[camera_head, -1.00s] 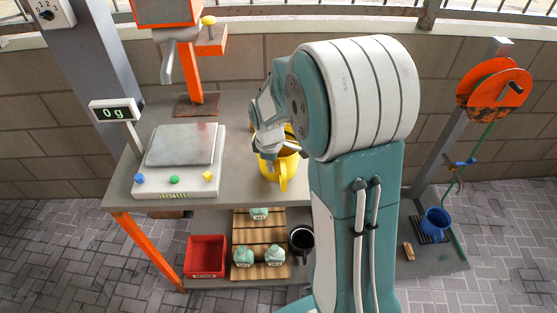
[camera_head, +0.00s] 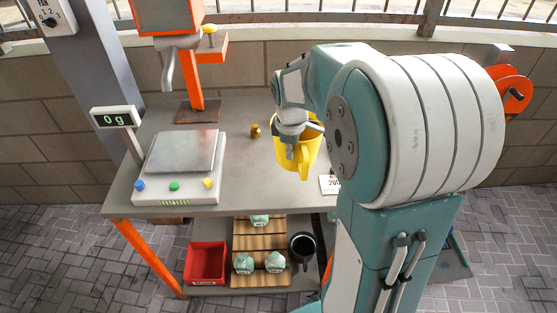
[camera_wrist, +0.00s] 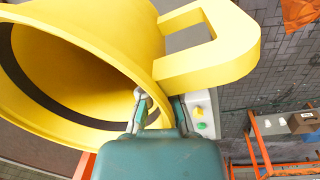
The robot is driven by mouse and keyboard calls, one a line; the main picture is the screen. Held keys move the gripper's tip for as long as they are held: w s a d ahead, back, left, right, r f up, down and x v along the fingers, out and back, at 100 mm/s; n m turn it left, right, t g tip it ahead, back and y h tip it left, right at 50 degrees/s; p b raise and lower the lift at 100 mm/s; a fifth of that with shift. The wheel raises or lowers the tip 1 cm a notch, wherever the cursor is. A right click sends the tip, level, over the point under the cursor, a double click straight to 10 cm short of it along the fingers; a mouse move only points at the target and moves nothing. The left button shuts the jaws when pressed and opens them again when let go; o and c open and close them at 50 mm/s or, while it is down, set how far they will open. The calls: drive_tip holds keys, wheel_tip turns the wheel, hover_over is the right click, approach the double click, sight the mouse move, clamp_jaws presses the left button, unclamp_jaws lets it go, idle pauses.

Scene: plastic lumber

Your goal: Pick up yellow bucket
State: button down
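The yellow bucket (camera_head: 308,152) is at my gripper (camera_head: 289,134), over the right part of the grey workbench (camera_head: 235,165). It looks raised above the bench top, its handle toward the camera. In the wrist view the bucket (camera_wrist: 95,60) fills the upper left, its open mouth facing the camera and its handle at upper right. My gripper (camera_wrist: 160,108) has one finger inside the rim and one outside, shut on the bucket's wall. My arm hides part of the bench's right side.
A scale (camera_head: 178,165) reading 0 g stands at the left of the bench, with an orange press (camera_head: 196,75) behind it. A small brass weight (camera_head: 255,130) and a white label (camera_head: 329,184) lie on the bench. The lower shelf holds a red bin (camera_head: 206,262) and a black mug (camera_head: 302,246).

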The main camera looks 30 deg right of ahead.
drive_tip(key=s+d+r, duration=0.4)
drive_tip(key=s+d, duration=0.1)
drive_tip(key=d, duration=0.3)
drive_tip(key=shift+s+r, duration=0.25)
drive_tip(key=shift+r, duration=0.05)
